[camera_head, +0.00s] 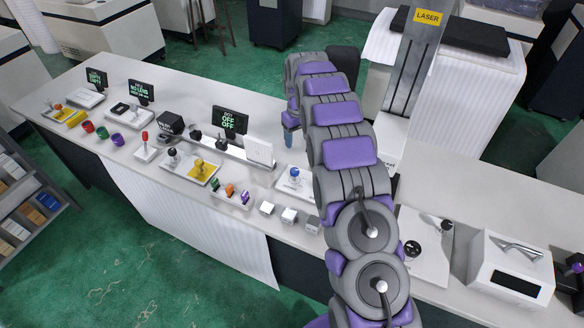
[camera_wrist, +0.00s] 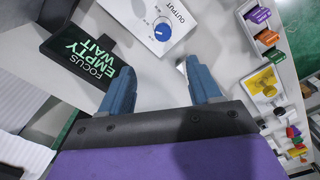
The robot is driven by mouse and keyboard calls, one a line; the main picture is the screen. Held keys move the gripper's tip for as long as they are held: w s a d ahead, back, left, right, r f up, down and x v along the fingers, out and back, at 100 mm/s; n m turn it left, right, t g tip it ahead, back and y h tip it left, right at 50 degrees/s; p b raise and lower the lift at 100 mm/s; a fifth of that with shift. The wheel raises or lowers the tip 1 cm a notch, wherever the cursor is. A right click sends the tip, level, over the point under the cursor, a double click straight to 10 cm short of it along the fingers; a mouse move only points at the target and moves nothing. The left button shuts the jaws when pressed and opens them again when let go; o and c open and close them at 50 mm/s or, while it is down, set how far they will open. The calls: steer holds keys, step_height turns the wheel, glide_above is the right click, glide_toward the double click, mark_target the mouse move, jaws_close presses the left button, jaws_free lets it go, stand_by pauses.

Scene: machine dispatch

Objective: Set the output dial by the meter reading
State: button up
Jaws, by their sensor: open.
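The output dial is a blue knob (camera_wrist: 162,30) on a white box marked OUTPUT (camera_wrist: 145,15), near the top middle of the wrist view. In the head view the blue knob (camera_head: 294,173) stands on its white plate near the front of the bench. My gripper (camera_wrist: 158,68) is open and empty, its two blue fingers apart and short of the dial box. In the head view my gripper (camera_head: 290,138) hangs above and behind the dial, partly covered by my arm. The knob's exact setting is too small to read. I cannot make out a meter reading.
A black sign (camera_wrist: 92,62) reading FOCUS EMPTY WAIT stands left of the dial in the wrist view. A laser machine (camera_head: 412,75) rises behind.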

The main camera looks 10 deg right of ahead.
glide_toward(297, 170)
steer(key=f, duration=0.1)
steer(key=a+f, duration=0.1)
steer(key=f, duration=0.1)
steer(key=a+f+b, duration=0.1)
steer(key=f, duration=0.1)
steer(key=shift+s+a, duration=0.1)
steer(key=shift+a, duration=0.1)
steer(key=d+f, duration=0.2)
steer(key=f, duration=0.1)
steer(key=shift+d+f, duration=0.35)
steer(key=shift+d, duration=0.05)
steer(key=shift+f+b, duration=0.1)
steer(key=shift+b, duration=0.2)
steer(key=shift+a+f, duration=0.1)
steer(key=shift+a, duration=0.95)
steer(key=shift+c, duration=1.3)
steer(key=shift+d, duration=0.75)
steer(key=c, duration=0.4)
steer(key=shift+a, duration=0.15)
steer(key=c, duration=0.4)
steer(key=shift+a, duration=0.25)
